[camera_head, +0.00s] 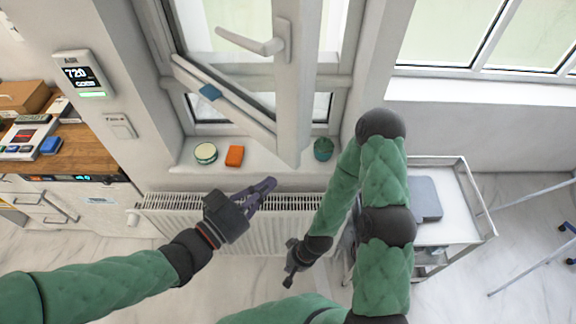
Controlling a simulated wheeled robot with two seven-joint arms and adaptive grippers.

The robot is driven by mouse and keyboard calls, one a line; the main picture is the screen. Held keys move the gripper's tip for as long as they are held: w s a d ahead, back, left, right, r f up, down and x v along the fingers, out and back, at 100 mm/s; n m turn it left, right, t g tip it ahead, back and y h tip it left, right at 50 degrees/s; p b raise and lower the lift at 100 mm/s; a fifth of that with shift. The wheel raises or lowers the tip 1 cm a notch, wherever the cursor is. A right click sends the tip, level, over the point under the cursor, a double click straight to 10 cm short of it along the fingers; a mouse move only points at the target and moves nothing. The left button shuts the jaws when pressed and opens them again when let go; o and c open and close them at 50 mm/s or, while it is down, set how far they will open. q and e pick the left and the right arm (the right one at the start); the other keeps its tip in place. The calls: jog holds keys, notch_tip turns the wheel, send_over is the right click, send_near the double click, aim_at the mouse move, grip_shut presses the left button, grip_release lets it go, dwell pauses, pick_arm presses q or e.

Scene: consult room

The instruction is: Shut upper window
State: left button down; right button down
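The window sash (291,90) is swung open into the room, its lower corner hanging over the sill. Its white handle (250,42) sticks out to the left, roughly level, from a plate on the sash. My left gripper (268,186) is below the sash, in front of the sill and above the radiator, touching neither sash nor handle. I cannot tell the gap between its fingers. My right gripper (289,277) points down, low beside the radiator and far from the window. Its fingers are small and dark, and their opening is unclear.
The sill (280,171) holds a round tin (205,153), an orange block (234,156) and a green pot (323,149). A blue item (210,91) is by the frame. A radiator (270,228) is below, a trolley (455,232) right, a wooden counter (85,150) left.

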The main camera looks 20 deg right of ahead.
pick_arm(q)
jog(key=x, duration=0.7)
jog(key=shift+p, duration=0.35)
jog(key=shift+w, duration=0.1)
